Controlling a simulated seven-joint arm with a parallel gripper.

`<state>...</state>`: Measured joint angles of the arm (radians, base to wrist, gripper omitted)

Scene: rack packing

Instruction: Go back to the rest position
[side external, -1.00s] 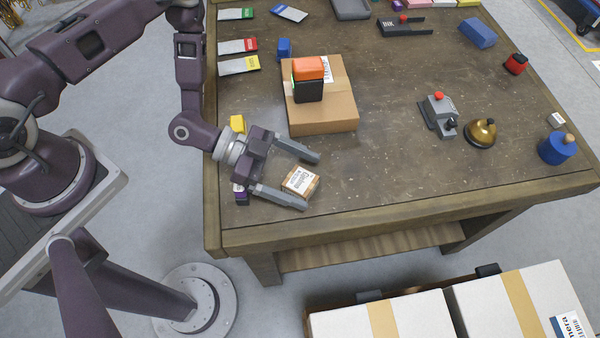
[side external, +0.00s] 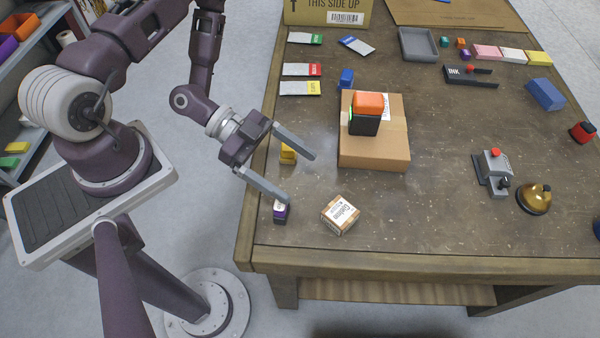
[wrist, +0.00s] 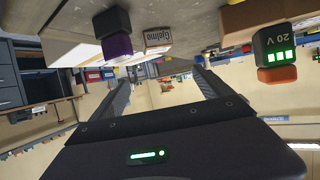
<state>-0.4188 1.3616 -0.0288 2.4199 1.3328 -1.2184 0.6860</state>
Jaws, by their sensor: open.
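My gripper (side external: 300,178) is open and empty, held above the table's left edge in the side view, its two fingers spread wide and pointing right. It also shows in the wrist view (wrist: 160,88), with nothing between the fingers. A small labelled box (side external: 340,214) lies on the table to the right of the lower finger, apart from it. In the wrist view this small box (wrist: 157,38) is seen beyond the fingers. A purple and black item (side external: 281,211) stands just below the lower fingertip in the side view; whether they touch cannot be told.
A cardboard box (side external: 365,160) bears an orange and black battery (side external: 366,112). A yellow item (side external: 288,153) is near my gripper. A grey device (side external: 494,170) and a brass bell (side external: 535,199) stand at the right. The table's front middle (side external: 410,225) is clear.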

